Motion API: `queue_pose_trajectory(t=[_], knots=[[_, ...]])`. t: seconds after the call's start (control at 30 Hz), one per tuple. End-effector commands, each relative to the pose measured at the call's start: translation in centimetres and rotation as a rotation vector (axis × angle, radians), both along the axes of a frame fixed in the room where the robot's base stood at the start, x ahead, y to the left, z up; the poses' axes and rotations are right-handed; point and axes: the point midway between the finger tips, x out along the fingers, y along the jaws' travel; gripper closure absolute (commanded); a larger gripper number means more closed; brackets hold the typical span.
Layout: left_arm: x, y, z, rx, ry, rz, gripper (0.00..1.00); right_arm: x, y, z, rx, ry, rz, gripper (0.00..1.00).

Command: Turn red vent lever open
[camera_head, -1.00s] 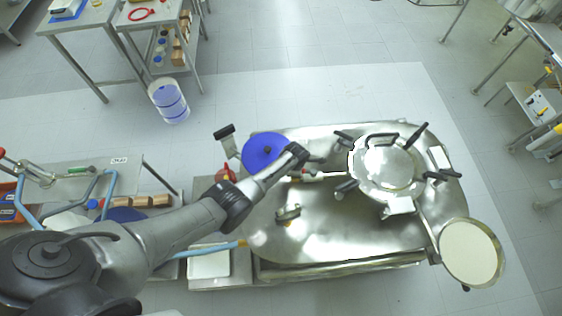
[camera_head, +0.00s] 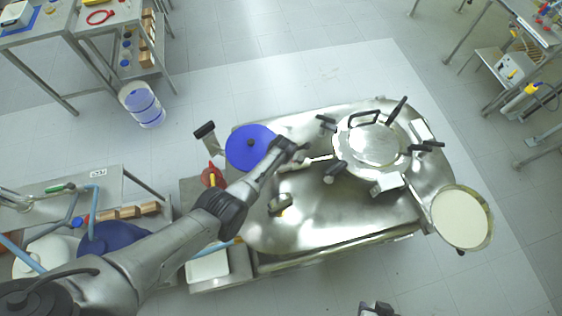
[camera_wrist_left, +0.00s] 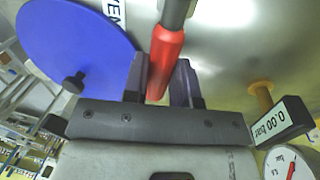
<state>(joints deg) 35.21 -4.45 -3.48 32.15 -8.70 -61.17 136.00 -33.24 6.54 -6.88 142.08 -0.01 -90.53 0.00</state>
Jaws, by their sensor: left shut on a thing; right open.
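The vent lever's red grip (camera_wrist_left: 166,62) stands out from a dark grey stem in the left wrist view. My left gripper (camera_wrist_left: 161,80) is shut on this red grip, with one dark finger on each side. In the head view, my left arm reaches over the steel reactor lid and its wrist largely hides the lever. A partly cut-off "VEN" label (camera_wrist_left: 114,12) shows beside the blue disc (camera_wrist_left: 75,40). My right gripper (camera_head: 377,309) is open and empty at the bottom edge of the head view, away from the lid.
The steel lid (camera_head: 300,225) carries a round clamped hatch (camera_head: 368,147) with several black handles. The blue disc (camera_head: 250,147) sits at its left. A display reading 0.00 bar (camera_wrist_left: 278,122) and a gauge (camera_wrist_left: 290,164) are close to my left gripper. Floor is free at lower right.

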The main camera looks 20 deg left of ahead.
Motion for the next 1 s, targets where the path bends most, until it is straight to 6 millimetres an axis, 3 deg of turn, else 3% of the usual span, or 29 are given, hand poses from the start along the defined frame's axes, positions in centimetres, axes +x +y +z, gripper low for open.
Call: queue_pose_trajectory(t=[0.3, 0.63, 1.0], knots=[[0.0, 0.0, 0.1, 0.001, 0.001, -0.002, 0.49, 0.0, -0.1, 0.0, -0.005, 0.000, 0.004, 0.57], [0.0, -0.1, 0.7, 0.000, -0.001, -0.001, 0.49, 0.0, -0.3, 0.4, -0.011, 0.000, 0.007, 0.57], [-0.8, -0.6, 6.3, -0.001, -0.002, 0.000, 0.49, 0.0, -0.2, 3.3, -0.005, -0.001, 0.004, 0.57]])
